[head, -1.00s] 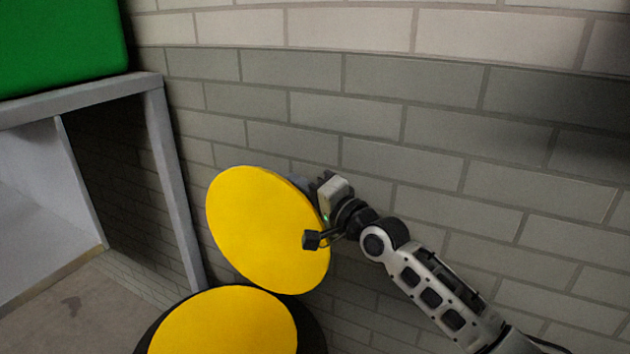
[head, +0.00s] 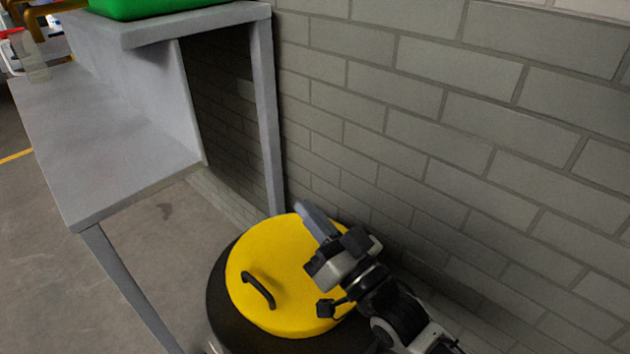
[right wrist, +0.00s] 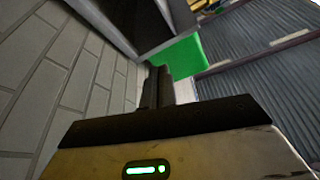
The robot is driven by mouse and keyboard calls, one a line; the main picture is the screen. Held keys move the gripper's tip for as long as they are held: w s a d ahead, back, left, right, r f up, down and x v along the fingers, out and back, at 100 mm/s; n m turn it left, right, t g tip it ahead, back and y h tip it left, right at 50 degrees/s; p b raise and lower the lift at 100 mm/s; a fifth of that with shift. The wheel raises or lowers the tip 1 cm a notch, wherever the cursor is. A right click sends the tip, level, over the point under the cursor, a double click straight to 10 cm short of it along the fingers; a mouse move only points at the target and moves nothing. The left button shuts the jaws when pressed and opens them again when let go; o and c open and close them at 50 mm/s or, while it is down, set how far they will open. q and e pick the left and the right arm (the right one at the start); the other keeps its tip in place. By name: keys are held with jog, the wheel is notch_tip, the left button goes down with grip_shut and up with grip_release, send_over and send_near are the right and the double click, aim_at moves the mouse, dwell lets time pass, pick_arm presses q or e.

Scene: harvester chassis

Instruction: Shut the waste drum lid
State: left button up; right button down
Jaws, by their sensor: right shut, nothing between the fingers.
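The waste drum (head: 218,305) is a dark round drum at the bottom middle of the head view. Its yellow lid (head: 250,255), with a black handle (head: 258,289) on top, lies over the drum's mouth and looks about flat. My right gripper (head: 308,214) is shut and empty, over the far right part of the lid. I cannot tell whether it touches the lid. In the right wrist view its shut fingers (right wrist: 157,88) point away from the camera. My left gripper is not in view.
A grey table (head: 110,135) with a raised shelf stands at the left, one leg (head: 265,120) close behind the drum. A green box (head: 150,8) sits on the shelf. A brick wall (head: 450,130) runs close along the right. Bare floor (head: 165,240) shows beneath the table.

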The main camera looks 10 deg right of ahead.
pick_arm(q)
jog(key=b, duration=0.2)
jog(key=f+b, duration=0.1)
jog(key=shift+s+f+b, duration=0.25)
jog(key=shift+b, duration=0.1)
pick_arm(e)
jog(key=s+a+f+n+g+y, duration=0.2)
jog(key=s+a+f+n, duration=0.2)
jog(key=f, duration=0.4)
jog(key=a+n, duration=0.1)
jog(key=n, duration=0.1)
jog(key=shift+s+f+n+y, duration=0.2)
jog(key=shift+f+n+y, duration=0.05)
jog(key=shift+n+y, duration=0.15)
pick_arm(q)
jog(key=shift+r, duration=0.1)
pick_arm(e)
jog(key=shift+d, duration=0.1)
